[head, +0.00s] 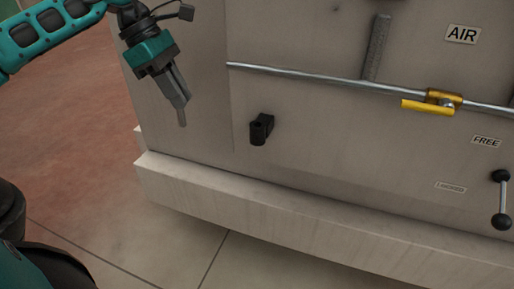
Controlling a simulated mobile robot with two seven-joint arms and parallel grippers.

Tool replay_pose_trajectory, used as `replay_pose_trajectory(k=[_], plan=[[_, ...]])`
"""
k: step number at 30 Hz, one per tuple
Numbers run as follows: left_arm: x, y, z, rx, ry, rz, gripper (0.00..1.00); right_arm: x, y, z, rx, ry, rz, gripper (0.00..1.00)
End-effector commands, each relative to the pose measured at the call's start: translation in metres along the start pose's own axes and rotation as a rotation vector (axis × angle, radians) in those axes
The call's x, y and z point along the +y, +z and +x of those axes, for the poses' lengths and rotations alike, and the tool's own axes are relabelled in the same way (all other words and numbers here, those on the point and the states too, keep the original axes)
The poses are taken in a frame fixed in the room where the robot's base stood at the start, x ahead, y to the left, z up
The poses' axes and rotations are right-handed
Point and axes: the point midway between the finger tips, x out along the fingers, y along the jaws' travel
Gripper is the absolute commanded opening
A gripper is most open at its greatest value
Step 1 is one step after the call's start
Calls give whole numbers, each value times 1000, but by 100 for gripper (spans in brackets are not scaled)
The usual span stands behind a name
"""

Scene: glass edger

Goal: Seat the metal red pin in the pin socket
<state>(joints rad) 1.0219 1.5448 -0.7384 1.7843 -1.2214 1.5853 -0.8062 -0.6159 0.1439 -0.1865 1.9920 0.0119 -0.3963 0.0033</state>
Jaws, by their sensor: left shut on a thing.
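The pin socket (259,133) is a small black block with a round opening, fixed to the front of the pale machine. My left gripper (178,97) is at the upper left of the socket, apart from it and pointing down. Its fingers are shut on the pin (182,118), of which only a short greyish metal end shows below the fingertips, tilted slightly. No red shows on that end; the rest of the pin is hidden by the fingers. My right gripper is not in view.
A metal pipe (310,76) with a yellow-handled valve (428,106) crosses the panel above the socket. A ledge (250,215) juts out below. Open floor lies left.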

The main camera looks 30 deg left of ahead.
Motion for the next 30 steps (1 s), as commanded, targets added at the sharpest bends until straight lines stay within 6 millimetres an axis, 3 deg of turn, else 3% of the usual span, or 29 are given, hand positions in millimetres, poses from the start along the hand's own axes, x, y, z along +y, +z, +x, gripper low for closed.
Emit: replay_pose_trajectory(k=[3, 8, 14, 30], plan=[[-1, -13, -19, 4, 65, -140, 0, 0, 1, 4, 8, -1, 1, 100], [0, -8, -28, 0, 96, -206, 0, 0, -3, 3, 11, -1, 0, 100], [8, 30, -16, -4, 94, -203, 0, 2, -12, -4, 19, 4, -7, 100], [37, 141, 32, -2, 95, -206, 0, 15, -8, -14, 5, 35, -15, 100]])
